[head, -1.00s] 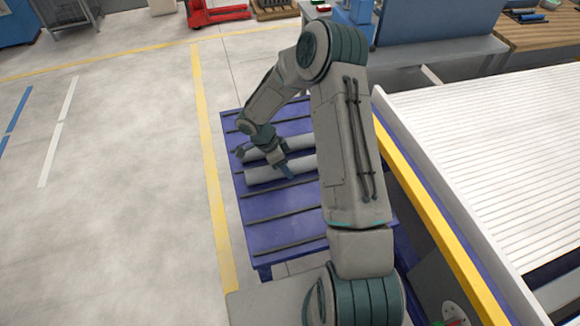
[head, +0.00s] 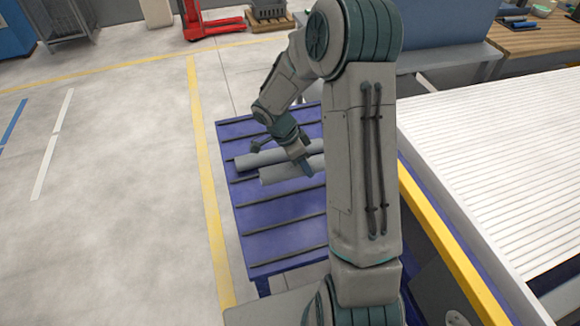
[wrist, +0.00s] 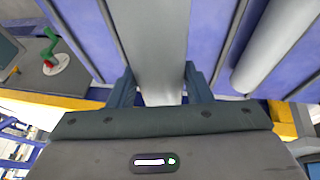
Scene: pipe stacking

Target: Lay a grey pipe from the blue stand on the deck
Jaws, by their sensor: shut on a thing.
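My gripper (head: 304,162) is shut on a grey pipe (head: 274,174) over the blue stand (head: 268,216). In the wrist view the held pipe (wrist: 158,40) runs between the two blue fingers of my gripper (wrist: 160,88). It appears raised a little above the stand's slats. A second grey pipe (head: 258,159) lies on the stand just behind the held one; it also shows at right in the wrist view (wrist: 282,38). The white ribbed deck (head: 490,160) is at right. My arm hides the right ends of both pipes.
A yellow rail (head: 440,247) runs along the deck's near edge, between stand and deck. The front part of the stand is bare, with dark strips across it. Open floor (head: 120,200) lies at left. A red pallet truck (head: 212,25) stands far behind.

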